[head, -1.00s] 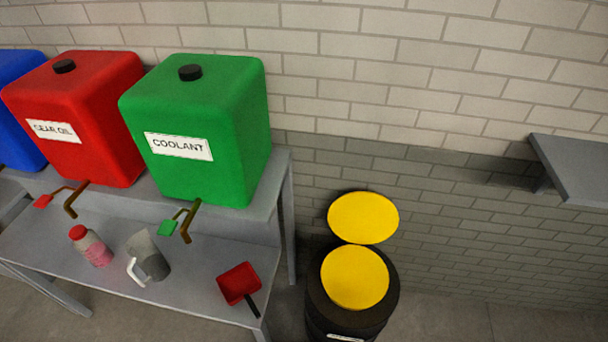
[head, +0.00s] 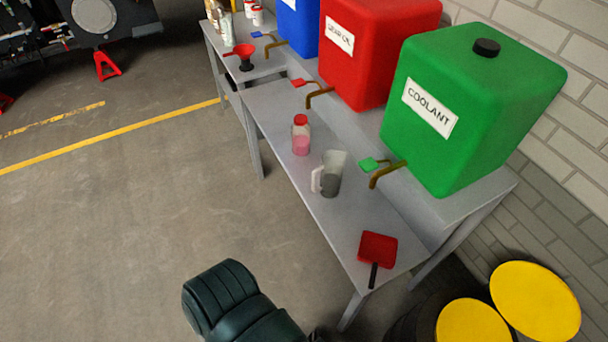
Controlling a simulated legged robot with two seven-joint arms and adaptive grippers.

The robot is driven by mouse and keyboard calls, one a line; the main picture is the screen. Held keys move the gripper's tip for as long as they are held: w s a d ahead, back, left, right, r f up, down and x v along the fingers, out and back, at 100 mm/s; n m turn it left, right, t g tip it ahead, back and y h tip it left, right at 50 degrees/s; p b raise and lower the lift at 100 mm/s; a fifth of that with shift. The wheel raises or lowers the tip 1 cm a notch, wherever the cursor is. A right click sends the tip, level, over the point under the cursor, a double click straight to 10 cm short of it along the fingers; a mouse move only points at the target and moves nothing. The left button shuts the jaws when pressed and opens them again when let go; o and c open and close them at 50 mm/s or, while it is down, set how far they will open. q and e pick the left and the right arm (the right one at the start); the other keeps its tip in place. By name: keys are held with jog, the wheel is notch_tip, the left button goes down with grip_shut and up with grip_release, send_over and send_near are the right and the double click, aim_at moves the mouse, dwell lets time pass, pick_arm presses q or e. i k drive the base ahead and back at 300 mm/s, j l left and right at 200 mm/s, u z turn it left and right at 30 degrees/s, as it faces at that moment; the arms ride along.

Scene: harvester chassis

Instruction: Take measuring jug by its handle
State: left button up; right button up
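The measuring jug (head: 332,181) stands upright on the lower shelf of the grey bench (head: 283,118). It is clear grey, with a white handle (head: 317,180) on its left side. The jug is near the green coolant tank's tap (head: 384,172), apart from the bottle beside it. A dark green padded part, apparently one of my arm links, shows at the bottom. No gripper fingers show in the head view.
Red (head: 372,50) and green (head: 460,110) tanks sit above. A yellow-lidded drum (head: 472,328) is at bottom right.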

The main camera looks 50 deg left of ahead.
aim_at(332, 166)
jog(key=u, duration=1.35)
